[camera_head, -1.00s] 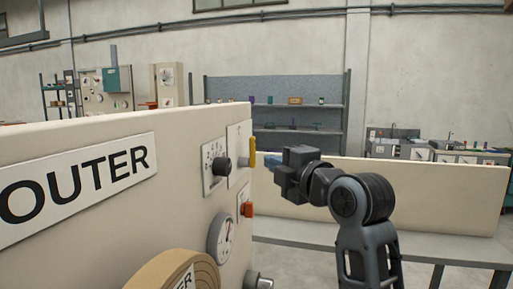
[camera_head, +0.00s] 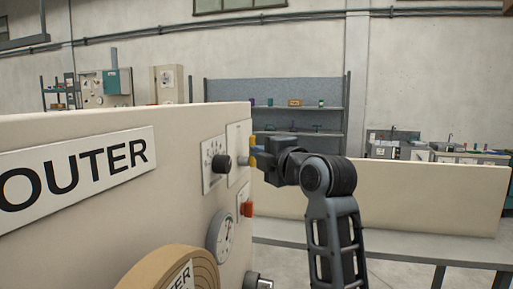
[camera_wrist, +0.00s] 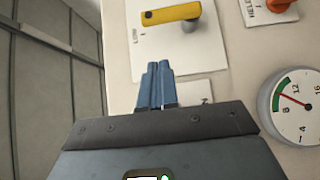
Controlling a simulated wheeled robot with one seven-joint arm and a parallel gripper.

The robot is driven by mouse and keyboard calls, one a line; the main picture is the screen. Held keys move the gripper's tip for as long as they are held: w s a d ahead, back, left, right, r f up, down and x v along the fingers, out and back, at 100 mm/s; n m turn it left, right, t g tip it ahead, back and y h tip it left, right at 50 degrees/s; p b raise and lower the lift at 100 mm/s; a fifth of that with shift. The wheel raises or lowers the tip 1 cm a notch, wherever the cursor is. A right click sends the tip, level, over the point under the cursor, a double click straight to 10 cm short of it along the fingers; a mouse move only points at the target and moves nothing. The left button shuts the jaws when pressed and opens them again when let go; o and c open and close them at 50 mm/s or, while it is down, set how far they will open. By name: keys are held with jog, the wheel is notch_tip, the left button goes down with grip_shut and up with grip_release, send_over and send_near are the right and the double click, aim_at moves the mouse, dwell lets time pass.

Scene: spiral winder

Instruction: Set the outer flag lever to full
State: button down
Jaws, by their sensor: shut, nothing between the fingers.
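The yellow flag lever (camera_head: 252,164) stands on a white plate (camera_head: 233,172) on the cream panel marked OUTER. In the wrist view the lever (camera_wrist: 170,14) lies lengthwise across the top of its plate (camera_wrist: 190,62), with small lettering beside it, partly cut off and hard to read. My gripper (camera_head: 256,150) is at the lever's height in the head view and covers its middle. In the wrist view its blue fingers (camera_wrist: 157,66) are closed together and empty, with a strip of bare plate between their tips and the lever in the picture. Contact cannot be told.
A black knob (camera_head: 221,162) sits left of the lever. A red-orange switch (camera_head: 246,207), a round gauge (camera_head: 221,236) and a brown roll (camera_head: 185,268) lie lower. The gauge (camera_wrist: 292,104) is right of my fingers in the wrist view. Open space lies right of the panel.

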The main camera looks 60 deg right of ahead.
jog(key=w+d+p, duration=0.1)
jog(key=w+d, duration=0.3)
jog(key=d, duration=0.1)
jog(key=shift+w+d+p, duration=0.15)
jog(key=shift+w+p, duration=0.2)
jog(key=shift+p, duration=0.05)
